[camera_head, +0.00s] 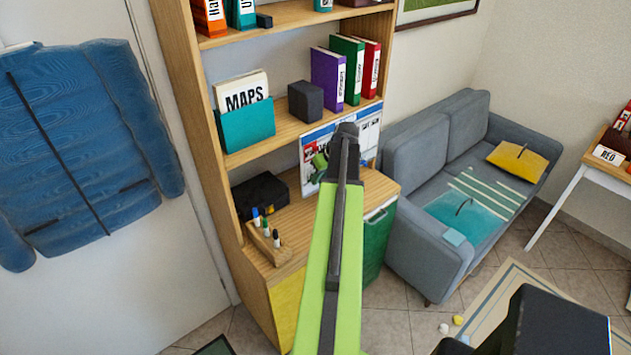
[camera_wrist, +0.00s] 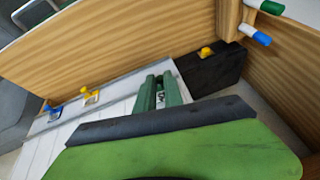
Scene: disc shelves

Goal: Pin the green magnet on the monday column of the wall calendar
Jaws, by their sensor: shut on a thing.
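The wall calendar (camera_head: 368,135) stands upright at the back of the desk under the shelf, partly hidden by my arm. Its pale gridded face (camera_wrist: 60,140) fills the lower left of the wrist view, with a blue magnet (camera_wrist: 54,112) and a yellow magnet (camera_wrist: 88,94) on it. My gripper (camera_wrist: 160,92) has its dark green fingers shut close together in front of the calendar. The green magnet in its grip is mostly hidden between the fingers. I cannot tell whether it touches the calendar, and the weekday headings are not readable.
A black box (camera_head: 260,193) and a wooden marker holder (camera_head: 268,246) stand on the desk to the left. The wooden shelf (camera_head: 300,127) with a dark cube (camera_head: 306,101) and binders is just above the calendar. A grey sofa (camera_head: 425,165) is to the right.

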